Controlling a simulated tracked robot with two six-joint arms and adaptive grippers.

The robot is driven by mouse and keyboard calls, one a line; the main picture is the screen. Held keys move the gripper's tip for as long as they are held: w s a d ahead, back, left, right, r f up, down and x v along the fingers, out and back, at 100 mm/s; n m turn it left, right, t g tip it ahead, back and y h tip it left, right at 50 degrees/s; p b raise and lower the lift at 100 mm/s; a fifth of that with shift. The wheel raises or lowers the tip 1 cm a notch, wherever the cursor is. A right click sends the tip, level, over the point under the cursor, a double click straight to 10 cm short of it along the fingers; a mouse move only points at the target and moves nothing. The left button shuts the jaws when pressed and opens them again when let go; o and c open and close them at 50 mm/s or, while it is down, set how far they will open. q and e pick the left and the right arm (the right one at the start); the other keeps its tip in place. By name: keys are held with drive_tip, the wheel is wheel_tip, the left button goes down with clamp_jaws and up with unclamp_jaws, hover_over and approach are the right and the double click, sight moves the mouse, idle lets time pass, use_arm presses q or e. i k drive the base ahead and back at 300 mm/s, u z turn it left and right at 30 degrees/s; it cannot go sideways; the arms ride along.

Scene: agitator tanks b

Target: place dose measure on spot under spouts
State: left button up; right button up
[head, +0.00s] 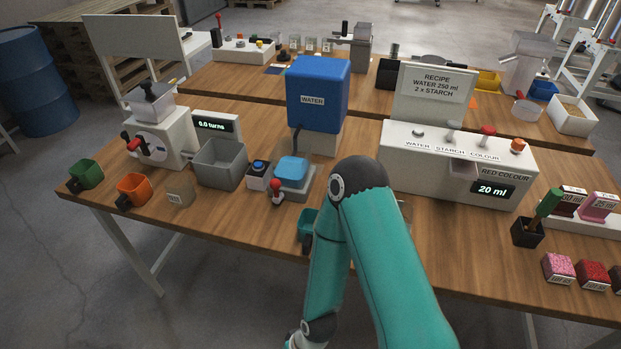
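The white dispenser (455,165) stands right of centre, lettered WATER, STARCH and COLOUR; a small display on it reads 20 ml. A pale spout block (463,168) sticks out of its front. The spot under the spouts cannot be made out. I cannot tell which vessel is the dose measure. A teal cup with a dark handle (306,226) stands near the front edge, partly hidden by my teal arm. A green cup (86,174) and an orange cup (133,188) stand at the left. My arm bends across the front centre; neither gripper shows.
A blue water tank (318,94), a grey bin (220,164), a clear labelled beaker (180,193) and a red-knobbed device (290,180) stand on the wooden table. A dark pot (527,232) and coloured blocks (558,267) occupy the right. Bare wood lies before the dispenser.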

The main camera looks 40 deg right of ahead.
sight(452, 215)
drive_tip(key=u, duration=0.1)
drive_tip(key=k, duration=1.3)
drive_tip(key=z, duration=0.75)
drive_tip(key=i, duration=1)
